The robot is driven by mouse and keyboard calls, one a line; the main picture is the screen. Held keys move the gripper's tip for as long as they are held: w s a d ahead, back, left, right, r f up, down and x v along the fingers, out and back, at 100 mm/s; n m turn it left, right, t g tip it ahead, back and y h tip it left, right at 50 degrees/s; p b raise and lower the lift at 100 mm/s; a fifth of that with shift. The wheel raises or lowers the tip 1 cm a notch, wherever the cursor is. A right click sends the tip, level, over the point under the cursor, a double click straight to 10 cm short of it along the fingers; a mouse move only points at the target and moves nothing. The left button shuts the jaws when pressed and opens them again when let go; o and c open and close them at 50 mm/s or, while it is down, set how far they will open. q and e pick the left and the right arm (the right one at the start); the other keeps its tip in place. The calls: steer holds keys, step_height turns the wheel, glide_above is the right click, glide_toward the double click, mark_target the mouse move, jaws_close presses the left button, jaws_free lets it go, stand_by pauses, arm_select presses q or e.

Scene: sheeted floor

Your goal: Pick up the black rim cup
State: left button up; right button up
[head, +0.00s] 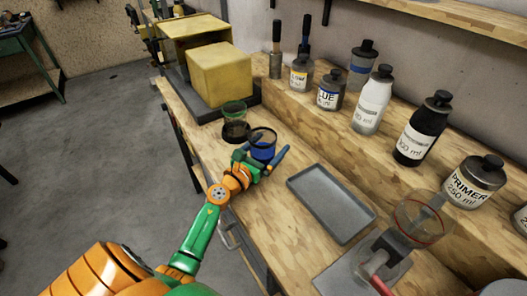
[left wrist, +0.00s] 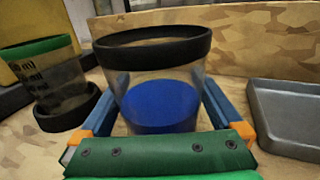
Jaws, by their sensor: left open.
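The black rim cup (head: 263,144) is clear with blue contents and stands upright on the wooden bench. In the left wrist view the cup (left wrist: 155,85) fills the middle, its black rim at the top. My left gripper (head: 268,160) is open, with its blue fingers on either side of the cup. In the left wrist view the fingers of my left gripper (left wrist: 165,112) flank the cup's lower part; I cannot tell whether they touch it. The cup's base is hidden behind the green gripper body. My right gripper is not in view.
A green-rimmed cup (head: 235,115) on a dark base stands just left of the cup. A grey tray (head: 331,204) lies to the right. Yellow blocks (head: 220,75) are behind, and labelled bottles line the raised shelf.

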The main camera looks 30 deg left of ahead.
arm_select(q)
steer(key=shift+w+f, duration=0.1)
steer(key=shift+s+r, duration=0.2)
steer(key=shift+s, duration=0.1)
steer(key=c, duration=0.7)
steer(key=shift+w, duration=0.1)
jaws_close()
